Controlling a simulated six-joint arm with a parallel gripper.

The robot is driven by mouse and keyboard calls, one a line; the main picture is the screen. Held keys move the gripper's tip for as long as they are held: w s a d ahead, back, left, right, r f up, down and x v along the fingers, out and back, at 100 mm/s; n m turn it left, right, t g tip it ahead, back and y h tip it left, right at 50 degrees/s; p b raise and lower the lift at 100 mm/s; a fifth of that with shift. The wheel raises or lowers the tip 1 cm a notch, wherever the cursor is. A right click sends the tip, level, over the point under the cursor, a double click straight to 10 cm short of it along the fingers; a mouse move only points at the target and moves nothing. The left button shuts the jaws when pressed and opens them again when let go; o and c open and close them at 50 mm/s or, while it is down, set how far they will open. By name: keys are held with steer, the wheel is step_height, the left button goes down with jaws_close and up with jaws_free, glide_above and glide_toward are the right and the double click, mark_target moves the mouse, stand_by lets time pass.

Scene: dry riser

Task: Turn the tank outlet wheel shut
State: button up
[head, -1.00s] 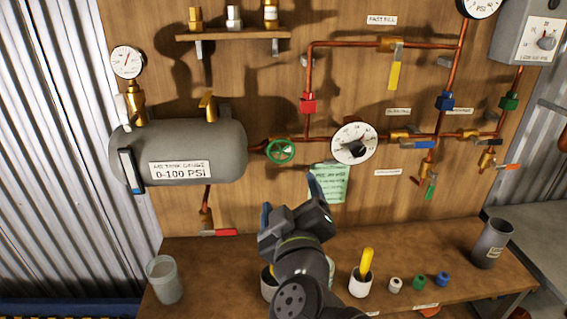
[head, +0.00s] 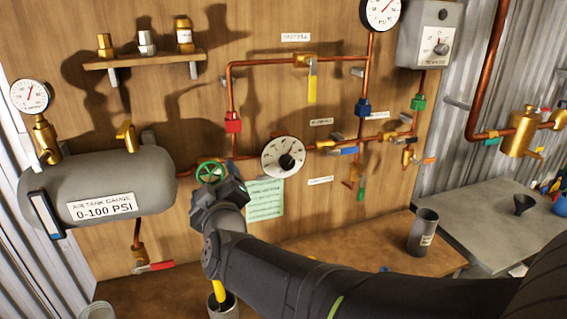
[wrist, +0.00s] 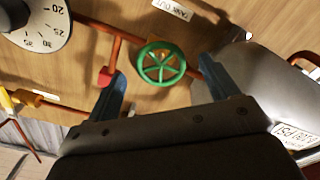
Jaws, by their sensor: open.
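The tank outlet wheel is a small green spoked handwheel (head: 211,171) on the copper pipe just right of the grey air tank (head: 110,184). In the wrist view the green wheel (wrist: 161,63) lies ahead, between and beyond the two blue fingertips. My gripper (head: 215,185) is open, in front of the wheel and a little below it in the head view. In the wrist view my gripper (wrist: 160,82) has its fingers spread on either side of the wheel, with nothing between them. Whether either finger touches the rim cannot be told. The gripper hides the wheel's lower part in the head view.
A white dial gauge (head: 284,157) sits right of the wheel, with a green note (head: 264,199) below it. A red fitting (head: 233,122) is above on the pipe. A red-handled drain valve (head: 154,266) hangs under the tank. A dark cup (head: 423,232) stands on the bench.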

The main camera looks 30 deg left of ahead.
mark_target(212, 176)
steer(key=shift+x, duration=1.95)
steer(key=c, duration=1)
steer(key=shift+o, duration=0.2)
steer(key=shift+m, duration=1.6)
steer(key=shift+f, duration=0.1)
steer(key=o, duration=1)
steer(key=shift+c, duration=0.2)
steer(key=shift+s, duration=0.1)
